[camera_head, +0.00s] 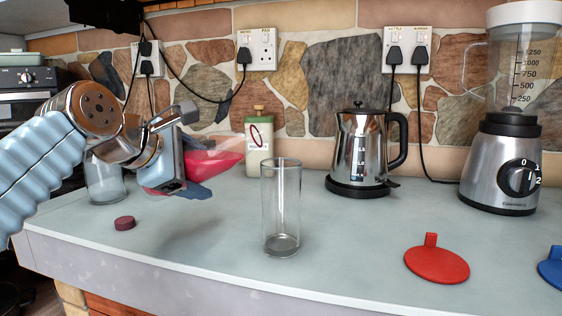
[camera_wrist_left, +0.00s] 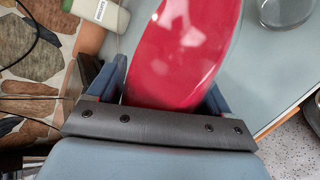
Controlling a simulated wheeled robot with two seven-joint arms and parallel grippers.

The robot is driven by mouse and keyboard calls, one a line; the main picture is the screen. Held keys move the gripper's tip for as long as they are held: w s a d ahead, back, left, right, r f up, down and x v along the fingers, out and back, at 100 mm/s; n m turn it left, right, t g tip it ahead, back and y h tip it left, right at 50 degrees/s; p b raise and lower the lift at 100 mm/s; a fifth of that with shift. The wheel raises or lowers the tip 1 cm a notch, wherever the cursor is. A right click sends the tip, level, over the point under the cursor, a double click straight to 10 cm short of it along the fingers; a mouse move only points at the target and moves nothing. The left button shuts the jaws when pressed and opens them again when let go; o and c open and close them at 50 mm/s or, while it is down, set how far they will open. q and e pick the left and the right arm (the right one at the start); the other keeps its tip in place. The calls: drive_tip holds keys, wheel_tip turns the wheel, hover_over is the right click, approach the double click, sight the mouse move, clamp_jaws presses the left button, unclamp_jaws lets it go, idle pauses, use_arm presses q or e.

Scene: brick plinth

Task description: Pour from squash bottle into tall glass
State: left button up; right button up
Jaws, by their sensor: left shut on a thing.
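My left gripper (camera_head: 180,163) comes in from the left and is shut on the squash bottle (camera_head: 222,157), a clear bottle with red liquid. The bottle is held above the counter, lying over on its side with its narrower end to the right. The tall glass (camera_head: 281,208) stands upright and looks empty, to the right of and below that end, apart from it. In the left wrist view the red bottle (camera_wrist_left: 180,50) fills the space between the fingers. A clear round glass, apparently the tall glass (camera_wrist_left: 285,10), is cut off at the top right. My right gripper is not in view.
A dark red cap (camera_head: 124,222) lies at the counter's left front. A glass jar (camera_head: 106,182) stands behind my arm. A cream bottle (camera_head: 258,145), kettle (camera_head: 362,150) and blender (camera_head: 505,150) line the back. A red disc (camera_head: 437,264) and a blue one (camera_head: 553,268) lie front right.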

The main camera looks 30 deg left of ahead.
sight(192, 148)
use_arm(q)
drive_tip(key=shift+s+a+r+m+y, duration=0.1)
drive_tip(key=shift+a+r+m+y, duration=0.2)
drive_tip(key=shift+y, duration=0.1)
idle(1.4)
drive_tip(key=shift+d+r+m+g+y+p, duration=0.1)
drive_tip(key=shift+r+m+g+y+p, duration=0.25)
drive_tip(key=shift+r+p, duration=0.55)
drive_tip(key=shift+d+r+m+g+y+p, duration=0.15)
drive_tip(key=shift+r+m+y+p, duration=0.35)
drive_tip(key=shift+p, duration=0.6)
idle(2.2)
